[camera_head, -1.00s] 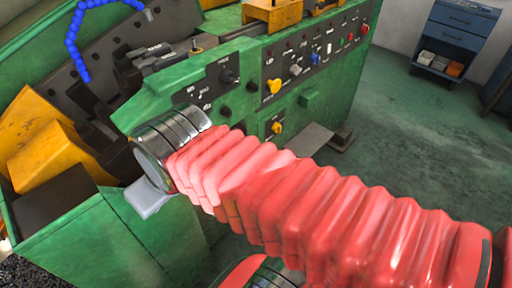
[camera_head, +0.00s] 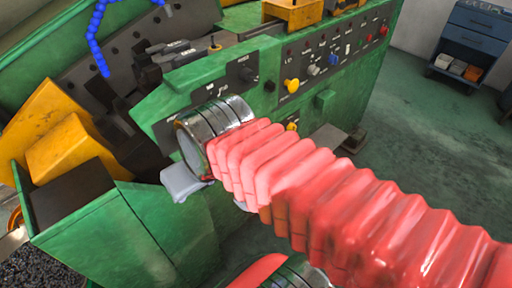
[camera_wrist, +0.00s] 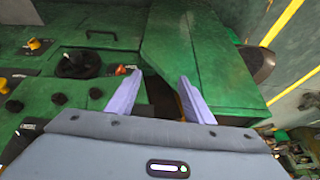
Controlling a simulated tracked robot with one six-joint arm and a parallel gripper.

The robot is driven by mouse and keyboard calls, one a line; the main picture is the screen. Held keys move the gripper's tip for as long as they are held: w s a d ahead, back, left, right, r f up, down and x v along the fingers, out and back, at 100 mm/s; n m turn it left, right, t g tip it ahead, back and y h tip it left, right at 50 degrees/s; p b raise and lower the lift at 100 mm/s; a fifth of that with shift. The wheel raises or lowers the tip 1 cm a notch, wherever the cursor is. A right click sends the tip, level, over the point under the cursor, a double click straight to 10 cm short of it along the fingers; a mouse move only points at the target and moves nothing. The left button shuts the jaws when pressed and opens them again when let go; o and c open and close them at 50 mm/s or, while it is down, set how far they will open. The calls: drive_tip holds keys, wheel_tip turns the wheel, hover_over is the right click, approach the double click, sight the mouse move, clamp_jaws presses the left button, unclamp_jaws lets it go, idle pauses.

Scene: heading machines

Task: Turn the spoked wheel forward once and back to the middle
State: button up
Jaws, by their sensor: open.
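No wheel with clear spokes shows in either view. In the wrist view a dark, rounded rim-like part (camera_wrist: 258,63) stands at the right side of the green machine; I cannot tell whether it is the spoked wheel. My gripper (camera_wrist: 160,85) is open in the wrist view, its two pale fingers apart with nothing between them. The fingers point toward the green machine housing, left of the dark rounded part. In the head view only a light grey piece of my gripper (camera_head: 183,183) shows below my metal wrist; its fingers are hidden.
The green machine (camera_head: 170,225) fills the left and middle. Its control panel (camera_head: 335,55) carries coloured knobs. Yellow blocks (camera_head: 65,145) and a blue segmented hose (camera_head: 97,40) are at left. A blue cabinet (camera_head: 470,45) stands far back right. Green floor (camera_head: 440,130) is clear at right.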

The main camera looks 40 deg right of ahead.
drive_tip(key=shift+o, duration=0.4)
wheel_tip(320, 180, down, 6)
drive_tip(key=m+g+y, duration=0.2)
drive_tip(key=m+g, duration=0.1)
drive_tip(key=shift+a+m, duration=0.2)
drive_tip(key=shift+m, duration=0.2)
drive_tip(key=w+d+f+m+t+y, duration=0.45)
drive_tip(key=d+m, duration=0.25)
drive_tip(key=m, duration=0.2)
drive_tip(key=w+d+f+m+t+y, duration=0.45)
drive_tip(key=d+m, duration=0.25)
drive_tip(key=m, duration=0.3)
drive_tip(key=s+d+f+m+t+h, duration=0.3)
drive_tip(key=d+f+m+h, duration=0.2)
drive_tip(key=d, duration=0.3)
drive_tip(key=s+d+f+m+t+h, duration=0.3)
drive_tip(key=d+f+m+h, duration=0.1)
drive_tip(key=d+m, duration=0.3)
drive_tip(key=d+h, duration=0.1)
drive_tip(key=d, duration=0.1)
drive_tip(key=shift+d+f+m+t+h, duration=0.3)
drive_tip(key=shift+f+m+t, duration=0.05)
drive_tip(key=shift+m+t, duration=0.05)
drive_tip(key=shift+w+a, duration=0.2)
drive_tip(key=shift+w, duration=6.75)
